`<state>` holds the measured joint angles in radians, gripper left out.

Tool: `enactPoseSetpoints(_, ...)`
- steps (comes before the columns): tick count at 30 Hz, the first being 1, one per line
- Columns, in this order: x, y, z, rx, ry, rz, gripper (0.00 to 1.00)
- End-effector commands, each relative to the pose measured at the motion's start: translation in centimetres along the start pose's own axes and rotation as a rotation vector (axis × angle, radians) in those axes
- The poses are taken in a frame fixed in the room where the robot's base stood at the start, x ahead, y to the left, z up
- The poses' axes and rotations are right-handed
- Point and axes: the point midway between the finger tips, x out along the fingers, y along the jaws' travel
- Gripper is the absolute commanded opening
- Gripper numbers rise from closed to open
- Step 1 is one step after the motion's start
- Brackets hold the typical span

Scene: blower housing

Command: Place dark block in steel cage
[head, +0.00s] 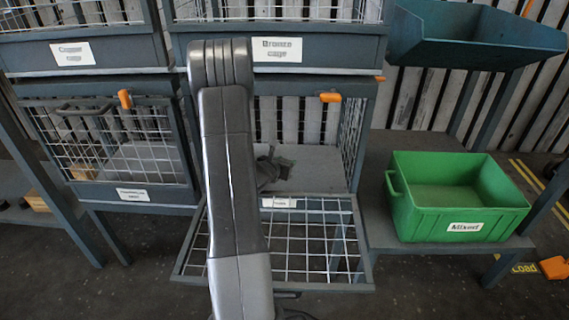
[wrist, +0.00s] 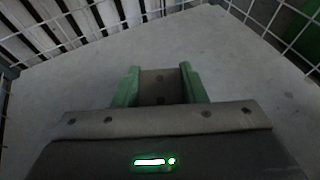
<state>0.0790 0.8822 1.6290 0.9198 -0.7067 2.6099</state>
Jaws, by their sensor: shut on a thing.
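The open cage (head: 330,172) in the middle of the lower row has its mesh door (head: 318,245) folded down toward me. The label on it is too small to read, so I cannot confirm that it is the steel cage. My gripper (head: 272,165) is inside this cage, partly hidden behind my arm. In the wrist view my gripper (wrist: 160,85) has green fingers shut on the dark block (wrist: 160,88), above the pale grey cage floor (wrist: 235,75). I cannot tell whether the block touches the floor.
A closed mesh cage (head: 110,150) stands to the left. Cages labelled Copper (head: 72,53) and Bronze (head: 277,50) sit above. A green bin marked Mixed (head: 458,192) stands at the right, below a blue-grey tray (head: 475,35). Mesh walls (wrist: 285,30) surround the gripper.

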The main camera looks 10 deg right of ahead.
Motion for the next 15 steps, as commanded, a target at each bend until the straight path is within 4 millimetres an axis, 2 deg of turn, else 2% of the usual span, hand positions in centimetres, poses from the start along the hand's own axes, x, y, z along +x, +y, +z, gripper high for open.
enactPoseSetpoints(14, 0.5, -0.1, -1.5, -0.003, 0.005, -0.003, 0.10)
enactPoseSetpoints(15, 0.5, -0.2, -1.6, -0.003, 0.007, -0.004, 0.42)
